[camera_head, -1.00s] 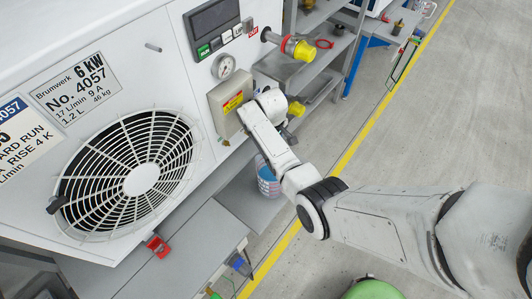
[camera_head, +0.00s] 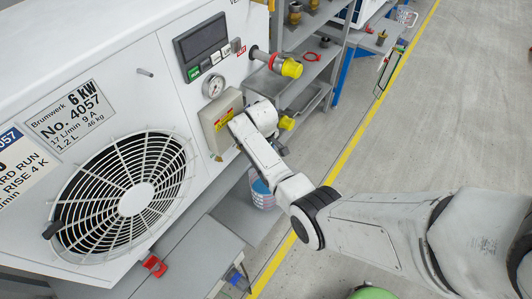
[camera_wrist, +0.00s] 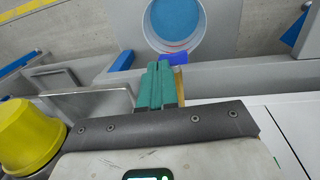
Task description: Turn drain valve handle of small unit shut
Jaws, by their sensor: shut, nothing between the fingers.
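The small unit (camera_head: 150,85) is the white cabinet with the fan grille and the 6 kW, No. 4057 label in the head view. A small brass-coloured part (camera_head: 218,158) shows under its grey box. My gripper is hidden behind my wrist in the head view. In the wrist view its green fingers (camera_wrist: 160,86) are shut with nothing between them. A blue piece (camera_wrist: 174,58), possibly the drain valve handle, lies just beyond the fingertips. A yellow-brass part (camera_wrist: 180,84) shows right beside the fingers, partly hidden by them. I cannot tell whether they touch, or the handle's angle.
A bucket (camera_head: 262,190) with blue contents stands below the unit; it also shows in the wrist view (camera_wrist: 174,25). A yellow-capped pipe (camera_head: 290,68) sticks out above my wrist. A second yellow cap (camera_head: 286,123) is beside it. The floor at right is open.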

